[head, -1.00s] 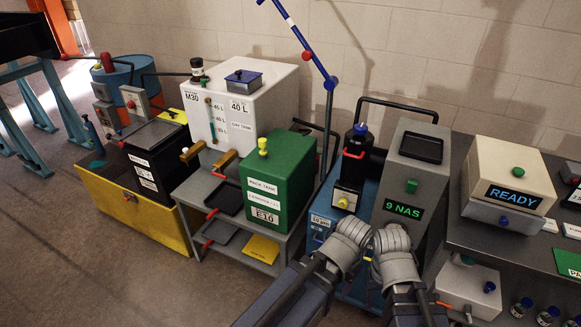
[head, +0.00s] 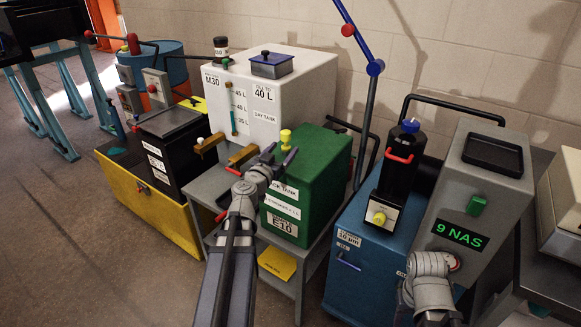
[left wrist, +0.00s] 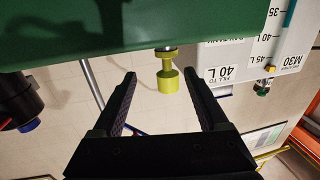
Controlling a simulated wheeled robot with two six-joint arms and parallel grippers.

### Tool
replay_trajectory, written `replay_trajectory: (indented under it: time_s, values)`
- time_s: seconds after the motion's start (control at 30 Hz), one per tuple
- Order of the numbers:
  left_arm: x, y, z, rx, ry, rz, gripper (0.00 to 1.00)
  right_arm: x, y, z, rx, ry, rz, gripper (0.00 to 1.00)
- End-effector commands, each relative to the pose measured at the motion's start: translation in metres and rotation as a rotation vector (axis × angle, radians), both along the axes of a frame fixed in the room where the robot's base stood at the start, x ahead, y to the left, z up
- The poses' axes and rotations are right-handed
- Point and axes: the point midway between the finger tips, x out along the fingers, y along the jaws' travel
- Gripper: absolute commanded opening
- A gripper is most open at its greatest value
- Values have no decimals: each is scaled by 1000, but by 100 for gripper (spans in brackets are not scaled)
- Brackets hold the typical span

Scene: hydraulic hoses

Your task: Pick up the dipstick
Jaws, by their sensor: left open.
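The dipstick (head: 286,138) has a yellow knob and stands upright in the top of the green pack tank (head: 310,165). My left gripper (head: 277,155) is open at the tank's left top edge, close to the knob. In the left wrist view, the yellow knob (left wrist: 168,80) shows upside down between the spread fingers of the gripper (left wrist: 160,88), with no visible contact. The dipstick's lower part is hidden inside the tank. My right arm shows at the lower right in the head view, but its fingers are not visible.
The white day tank (head: 300,100) stands behind the green tank. A blue unit with a black filter (head: 400,165) and the grey 9 NAS device (head: 480,190) are to the right. A blue jointed arm (head: 368,100) rises behind. The yellow bin (head: 160,215) is at left.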

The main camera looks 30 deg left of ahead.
Motion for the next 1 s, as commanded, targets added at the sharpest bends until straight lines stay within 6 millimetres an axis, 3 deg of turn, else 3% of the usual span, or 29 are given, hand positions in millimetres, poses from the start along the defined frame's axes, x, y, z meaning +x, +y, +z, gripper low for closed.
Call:
replay_trajectory:
  time_s: [0.13,0.27,0.5,0.73,1.0]
  values:
    - [-5,17,0,4,-14,44,76,0,0,-3,0,0,0,50]
    - [-2,18,1,4,-15,46,76,0,0,-3,0,0,0,50]
    - [21,20,0,4,-15,41,76,0,0,-3,0,0,0,50]
    - [27,19,0,4,-14,42,76,0,0,-3,0,0,0,50]
    - [64,19,-1,3,-14,41,76,0,0,-5,0,0,0,50]
